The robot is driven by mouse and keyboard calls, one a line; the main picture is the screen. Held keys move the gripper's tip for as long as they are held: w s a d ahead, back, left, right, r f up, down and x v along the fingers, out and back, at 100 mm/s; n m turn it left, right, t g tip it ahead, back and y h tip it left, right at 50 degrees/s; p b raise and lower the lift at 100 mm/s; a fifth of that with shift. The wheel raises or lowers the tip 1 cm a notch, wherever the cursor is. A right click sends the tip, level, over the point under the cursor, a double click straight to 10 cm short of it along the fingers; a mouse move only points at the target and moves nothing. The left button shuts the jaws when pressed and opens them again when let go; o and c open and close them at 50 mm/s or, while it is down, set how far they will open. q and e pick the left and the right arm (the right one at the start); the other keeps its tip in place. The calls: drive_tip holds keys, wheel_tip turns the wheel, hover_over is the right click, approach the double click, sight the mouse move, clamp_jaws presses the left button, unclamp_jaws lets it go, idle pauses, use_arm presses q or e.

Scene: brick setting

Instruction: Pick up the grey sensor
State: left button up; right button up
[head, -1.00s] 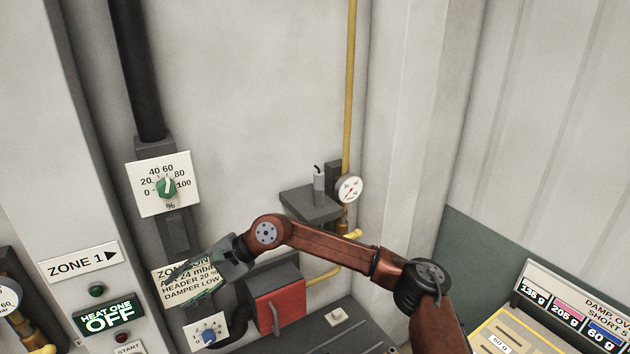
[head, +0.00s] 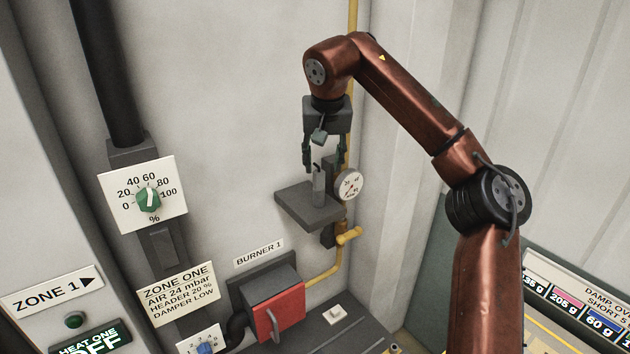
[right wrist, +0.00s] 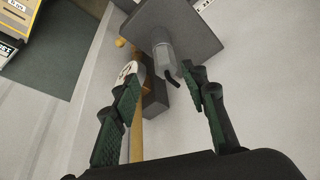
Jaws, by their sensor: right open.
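The grey sensor (head: 318,184) is a small upright cylinder standing on a dark grey wall shelf (head: 309,208). It also shows in the right wrist view (right wrist: 164,57), with a short dark cable at its top. My right gripper (head: 321,165) points down directly above the sensor in the head view. Its fingers are apart and empty. In the right wrist view the fingertips (right wrist: 160,78) are spread, with the sensor beyond them, between their lines. My left gripper is not in view.
A round dial gauge (head: 349,185) sits just right of the shelf, by the vertical yellow pipe (head: 353,15). Below are a red burner box (head: 278,313) and a yellow valve handle (head: 349,236). A green knob panel (head: 148,198) is on the left. The wall left of the shelf is clear.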

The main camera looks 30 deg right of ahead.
sight(318, 173)
drive_tip(key=shift+f, duration=0.65)
drive_tip(key=w+f, duration=0.1)
drive_tip(key=w+f+p, duration=0.1)
drive_tip(key=f, duration=0.1)
drive_tip(key=shift+a, duration=0.1)
drive_tip(key=shift+w+f, duration=0.2)
drive_tip(key=shift+f, duration=0.15)
drive_tip(key=shift+s, duration=0.1)
drive_tip(key=shift+s+d+r, duration=0.1)
drive_tip(key=shift+s+d, duration=0.1)
drive_tip(key=shift+s, duration=0.1)
drive_tip(key=shift+c, duration=0.3)
drive_tip(key=shift+w+a, duration=0.1)
drive_tip(key=shift+w, duration=0.15)
drive_tip(key=c, duration=0.5)
drive_tip(key=shift+s, duration=0.15)
drive_tip(key=c, duration=0.5)
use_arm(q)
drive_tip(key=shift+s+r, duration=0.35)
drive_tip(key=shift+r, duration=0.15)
use_arm(e)
clamp_jaws()
